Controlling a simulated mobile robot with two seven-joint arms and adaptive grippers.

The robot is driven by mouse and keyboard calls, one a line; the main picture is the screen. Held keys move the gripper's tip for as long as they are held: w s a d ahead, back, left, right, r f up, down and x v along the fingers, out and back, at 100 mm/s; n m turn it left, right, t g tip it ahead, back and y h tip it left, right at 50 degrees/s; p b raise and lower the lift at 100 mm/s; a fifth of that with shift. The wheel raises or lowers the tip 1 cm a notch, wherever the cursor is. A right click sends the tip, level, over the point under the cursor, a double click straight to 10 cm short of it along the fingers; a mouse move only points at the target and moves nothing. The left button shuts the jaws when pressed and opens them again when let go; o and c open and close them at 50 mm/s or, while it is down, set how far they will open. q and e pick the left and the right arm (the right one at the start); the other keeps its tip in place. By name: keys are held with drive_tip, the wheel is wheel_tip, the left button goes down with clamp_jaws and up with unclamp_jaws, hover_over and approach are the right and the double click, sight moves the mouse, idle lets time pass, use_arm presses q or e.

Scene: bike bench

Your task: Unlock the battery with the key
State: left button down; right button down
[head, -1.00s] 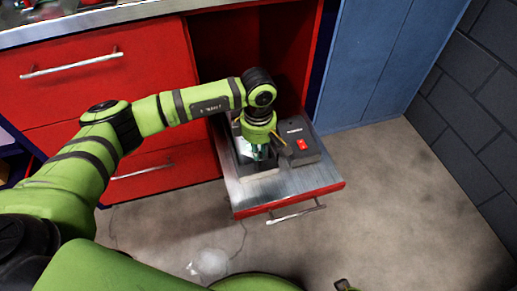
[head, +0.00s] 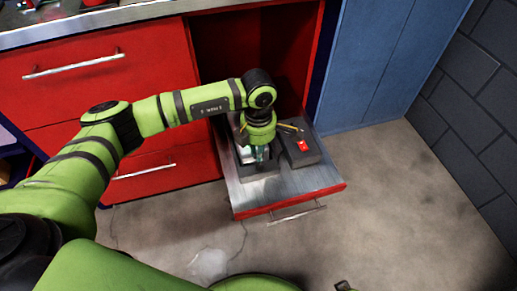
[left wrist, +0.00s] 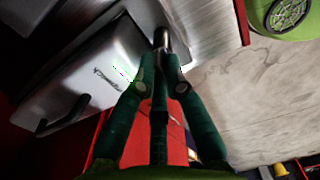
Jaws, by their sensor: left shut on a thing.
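My left gripper (head: 262,155) points down over the open drawer, beside the silver battery (head: 243,154). In the left wrist view its dark green fingers (left wrist: 161,82) are closed together on a small thing, most likely the key, largely hidden between them. A short metal cylinder (left wrist: 161,38) shows just beyond the fingertips. The battery (left wrist: 92,82), silver with dark lettering and a dark handle, lies left of the fingers. It sits in a dark holder (head: 262,173). How far the key is in the lock cannot be told. My right gripper is not in view.
The pulled-out drawer (head: 315,181) has a metal floor and red front. A dark box with a red switch (head: 302,146) stands right of the gripper. Red cabinet fronts (head: 95,91) lie behind my arm; a blue cabinet (head: 365,65) stands right.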

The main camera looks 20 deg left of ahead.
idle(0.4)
use_arm(q)
drive_tip(key=c, duration=1.3)
unclamp_jaws()
drive_tip(key=shift+r, duration=0.3)
wheel_tip(320, 180, up, 11)
drive_tip(key=shift+r, duration=0.2)
